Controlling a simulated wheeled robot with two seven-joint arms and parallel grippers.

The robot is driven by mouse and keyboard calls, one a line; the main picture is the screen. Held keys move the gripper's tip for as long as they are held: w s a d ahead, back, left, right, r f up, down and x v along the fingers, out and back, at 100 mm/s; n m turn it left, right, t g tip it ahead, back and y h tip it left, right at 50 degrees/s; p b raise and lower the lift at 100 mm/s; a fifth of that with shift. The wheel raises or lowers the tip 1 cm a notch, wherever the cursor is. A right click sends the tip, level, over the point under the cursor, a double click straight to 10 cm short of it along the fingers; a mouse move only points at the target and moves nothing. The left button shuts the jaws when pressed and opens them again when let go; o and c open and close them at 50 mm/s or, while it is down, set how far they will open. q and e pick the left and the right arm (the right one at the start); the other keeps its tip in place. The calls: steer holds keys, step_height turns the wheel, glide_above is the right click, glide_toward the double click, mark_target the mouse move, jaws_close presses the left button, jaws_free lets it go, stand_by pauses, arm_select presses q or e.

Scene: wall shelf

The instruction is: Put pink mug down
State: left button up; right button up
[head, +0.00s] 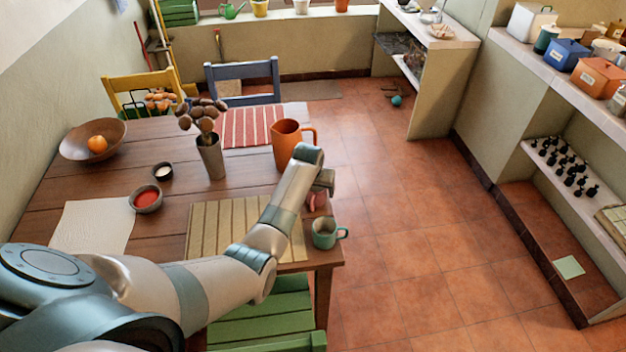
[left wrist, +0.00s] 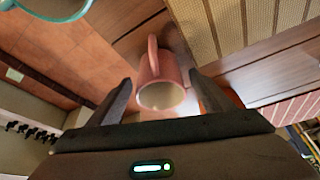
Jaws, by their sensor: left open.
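The pink mug (head: 316,200) is at the right edge of the wooden table (head: 110,152), mostly hidden behind my left gripper (head: 322,186) in the head view. In the left wrist view the pink mug (left wrist: 160,82) shows its open mouth toward the camera and its handle pointing up in the picture. It appears to stand on the table wood. The open fingers of my left gripper lie one on each side of it, with small gaps visible. My right gripper is not in view.
A teal mug (head: 326,232) stands close by at the table corner. An orange pitcher (head: 286,145) stands behind the gripper. A slatted tan placemat (head: 215,228) lies beside the mug, partly under my arm. A vase (head: 211,160) stands farther left.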

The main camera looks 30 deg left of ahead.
arm_select(q)
steer(key=b+v, duration=0.1)
steer(key=v, duration=1)
steer(key=shift+s+r, duration=0.1)
steer(key=shift+s, duration=0.05)
